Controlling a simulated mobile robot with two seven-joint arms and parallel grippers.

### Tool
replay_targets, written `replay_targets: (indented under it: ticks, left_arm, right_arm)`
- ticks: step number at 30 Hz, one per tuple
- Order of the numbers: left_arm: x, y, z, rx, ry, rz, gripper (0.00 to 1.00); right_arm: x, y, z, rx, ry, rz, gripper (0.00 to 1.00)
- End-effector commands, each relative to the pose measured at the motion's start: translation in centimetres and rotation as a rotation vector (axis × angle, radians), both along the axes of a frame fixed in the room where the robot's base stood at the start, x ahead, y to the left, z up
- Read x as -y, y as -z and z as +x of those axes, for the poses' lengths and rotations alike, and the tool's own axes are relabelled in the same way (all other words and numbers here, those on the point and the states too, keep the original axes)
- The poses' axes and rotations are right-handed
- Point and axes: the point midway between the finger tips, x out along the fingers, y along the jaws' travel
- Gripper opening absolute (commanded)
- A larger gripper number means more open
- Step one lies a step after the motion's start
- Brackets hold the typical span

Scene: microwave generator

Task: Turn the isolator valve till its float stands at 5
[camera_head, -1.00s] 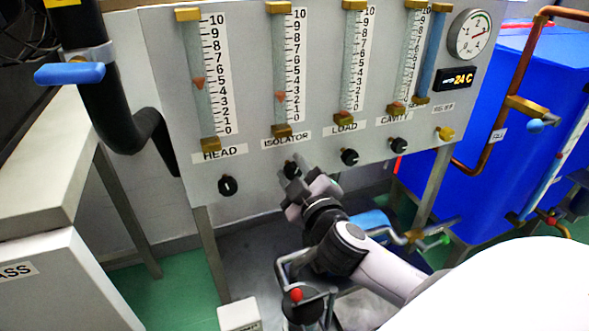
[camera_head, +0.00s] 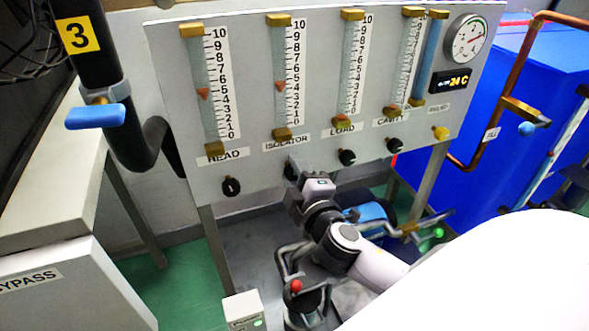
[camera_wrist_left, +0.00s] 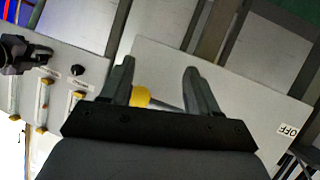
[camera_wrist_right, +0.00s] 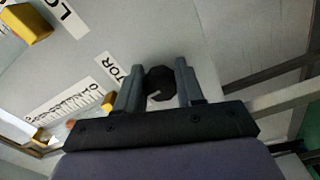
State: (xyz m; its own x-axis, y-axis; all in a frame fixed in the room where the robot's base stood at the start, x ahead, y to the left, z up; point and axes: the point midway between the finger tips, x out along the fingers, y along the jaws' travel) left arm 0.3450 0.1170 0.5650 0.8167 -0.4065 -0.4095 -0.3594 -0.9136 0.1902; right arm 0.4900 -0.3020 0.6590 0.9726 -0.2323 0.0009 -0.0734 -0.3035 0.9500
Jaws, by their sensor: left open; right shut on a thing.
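The isolator valve is a black knob on the grey panel, below the ISOLATOR label (camera_head: 286,142). My right gripper (camera_head: 293,172) is shut on it and hides most of it in the head view. In the right wrist view the black knob (camera_wrist_right: 159,84) with a pale mark sits between the two fingers. The isolator gauge (camera_head: 281,62) has a reddish float (camera_head: 280,86) between about 3 and 4.
The head knob (camera_head: 231,187) is left of my right gripper, the load knob (camera_head: 347,157) and cavity knob (camera_head: 394,145) right. Bent pipes with a red ball (camera_head: 296,286) stand below. A blue tank (camera_head: 540,75) is at right.

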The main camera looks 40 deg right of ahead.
Motion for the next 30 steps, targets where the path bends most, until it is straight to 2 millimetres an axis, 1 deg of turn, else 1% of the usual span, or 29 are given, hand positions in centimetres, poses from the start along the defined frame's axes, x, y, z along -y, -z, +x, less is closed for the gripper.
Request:
replay_targets:
  ticks: [1, 9, 10, 12, 20, 23, 26, 30]
  left_arm:
    - [0.0, 0.0, 0.0, 0.0, 0.0, 0.001, 0.61]
    - [0.0, 0.0, 0.0, 0.0, 0.0, 0.001, 0.61]
    - [0.0, 0.0, 0.0, 0.0, 0.0, 0.001, 0.61]
    - [0.0, 0.0, 0.0, 0.0, 0.0, 0.001, 0.61]
    - [0.0, 0.1, 0.0, -0.001, 0.0, 0.002, 0.61]
    - [-0.1, 0.0, 0.0, 0.0, -0.001, 0.003, 0.61]
    - [-0.1, -0.1, 0.0, 0.001, -0.002, 0.005, 0.61]
    - [-0.2, -0.1, -0.1, 0.001, -0.003, 0.014, 0.61]
  right_arm:
    - [0.2, 0.4, -0.1, -0.009, 0.007, -0.002, 0.07]
    - [0.2, 0.4, -0.1, -0.009, 0.007, -0.002, 0.07]
    - [0.2, 0.4, -0.1, -0.009, 0.007, -0.002, 0.41]
    - [0.2, 0.4, -0.1, -0.009, 0.006, -0.001, 0.61]
    - [0.1, 0.2, -0.1, -0.004, 0.003, -0.001, 0.61]
    - [0.0, 0.2, -0.3, -0.004, 0.003, -0.001, 0.61]
    - [-0.2, 0.2, -1.1, -0.004, 0.002, 0.0, 0.61]
    - [-0.6, 0.2, -2.9, -0.006, 0.003, 0.0, 0.61]
